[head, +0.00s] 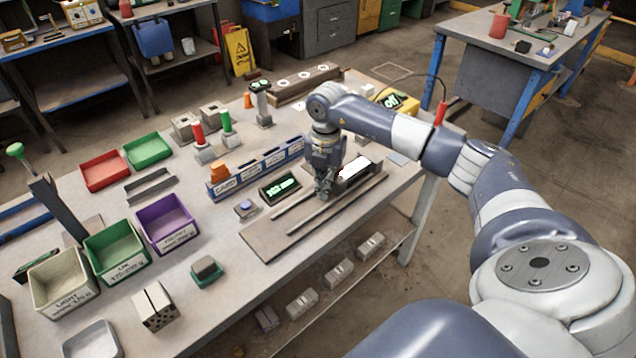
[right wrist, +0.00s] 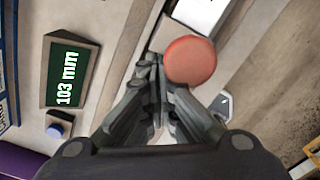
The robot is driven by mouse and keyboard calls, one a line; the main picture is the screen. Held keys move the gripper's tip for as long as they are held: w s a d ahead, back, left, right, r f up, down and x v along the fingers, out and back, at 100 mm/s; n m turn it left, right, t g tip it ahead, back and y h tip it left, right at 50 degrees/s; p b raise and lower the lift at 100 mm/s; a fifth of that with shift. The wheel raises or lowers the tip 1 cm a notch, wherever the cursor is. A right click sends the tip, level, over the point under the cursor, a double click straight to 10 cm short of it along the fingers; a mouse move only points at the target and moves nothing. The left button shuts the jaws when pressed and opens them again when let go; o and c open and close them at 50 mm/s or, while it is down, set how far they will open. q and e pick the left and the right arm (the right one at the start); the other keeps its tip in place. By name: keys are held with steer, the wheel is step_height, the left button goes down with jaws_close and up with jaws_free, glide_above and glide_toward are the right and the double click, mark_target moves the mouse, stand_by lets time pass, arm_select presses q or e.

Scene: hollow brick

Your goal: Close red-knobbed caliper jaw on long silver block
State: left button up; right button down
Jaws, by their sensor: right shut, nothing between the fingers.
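The caliper is a long flat board (head: 262,240) with two rails on the bench in the head view. Its red knob (right wrist: 190,60) shows in the right wrist view as a round disc. A bright, almost white block (head: 354,168), seemingly the long silver block, lies at the rails' far end; part of it shows at the top of the right wrist view (right wrist: 200,10). My right gripper (head: 324,192) is shut and empty, pointing down over the rails. In the right wrist view its fingertips (right wrist: 158,65) are just left of the knob; contact is unclear. The jaw is mostly hidden. My left gripper is out of view.
A green readout (head: 280,188) stands beside the rails and reads 103 mm in the right wrist view (right wrist: 68,75). A blue button (head: 245,208) sits near it. A blue labelled rack (head: 255,170) stands behind. Several bins, including a purple one (head: 168,222), are at left.

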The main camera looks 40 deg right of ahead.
steer(key=shift+w+d+r, duration=0.1)
steer(key=shift+r, duration=0.05)
steer(key=shift+a, duration=0.45)
steer(key=shift+a+p, duration=0.4)
step_height(320, 180, up, 8)
steer(key=p, duration=0.5)
steer(key=shift+p, duration=0.3)
